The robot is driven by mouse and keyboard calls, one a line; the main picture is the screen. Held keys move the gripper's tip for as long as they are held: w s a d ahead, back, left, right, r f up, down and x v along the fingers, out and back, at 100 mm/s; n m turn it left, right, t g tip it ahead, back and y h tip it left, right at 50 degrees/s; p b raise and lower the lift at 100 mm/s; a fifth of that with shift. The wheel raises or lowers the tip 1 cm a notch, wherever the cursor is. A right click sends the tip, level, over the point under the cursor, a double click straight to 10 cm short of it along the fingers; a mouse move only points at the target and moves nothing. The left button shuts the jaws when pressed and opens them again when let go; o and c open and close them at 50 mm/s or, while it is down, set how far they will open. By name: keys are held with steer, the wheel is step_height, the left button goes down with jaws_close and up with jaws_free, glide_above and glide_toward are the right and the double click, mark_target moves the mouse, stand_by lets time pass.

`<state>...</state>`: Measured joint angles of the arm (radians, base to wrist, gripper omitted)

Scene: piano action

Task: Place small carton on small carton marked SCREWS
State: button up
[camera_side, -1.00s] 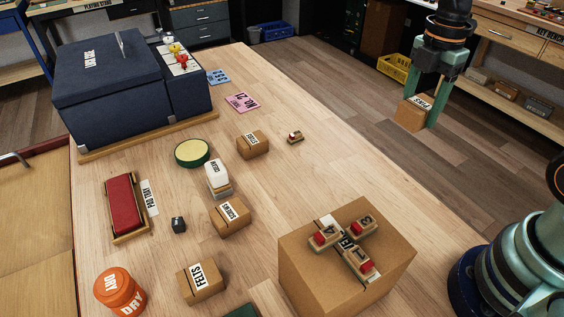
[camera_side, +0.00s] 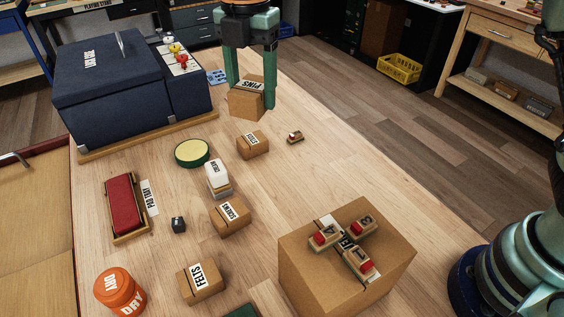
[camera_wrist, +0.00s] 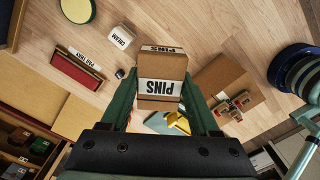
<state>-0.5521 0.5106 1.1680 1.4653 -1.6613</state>
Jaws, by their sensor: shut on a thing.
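My gripper (camera_side: 250,92) is shut on a small carton marked PINS (camera_side: 246,102) and holds it in the air over the far part of the bench. In the wrist view the PINS carton (camera_wrist: 161,78) sits between my two green fingers. The small carton marked SCREWS (camera_side: 230,217) stands on the bench near the middle, nearer the side camera than the held carton. The cream container (camera_side: 217,173) is just behind it. In the wrist view the SCREWS carton cannot be made out.
Another small carton (camera_side: 253,145) stands below the held one. A FELTS carton (camera_side: 200,283), a large carton (camera_side: 318,268) with key pieces on top, a red pad (camera_side: 122,204), a round green tin (camera_side: 192,153) and a dark blue case (camera_side: 110,90) stand around. Bare wood lies right of SCREWS.

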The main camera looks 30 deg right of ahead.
steer(key=n, duration=0.1)
glide_above(229, 211)
steer(key=d, duration=0.1)
steer(key=a+f, duration=0.1)
steer(key=shift+n, duration=0.3)
step_height(229, 211, down, 19)
steer(key=shift+f, duration=0.2)
steer(key=shift+f, duration=0.15)
steer(key=o, duration=1.4)
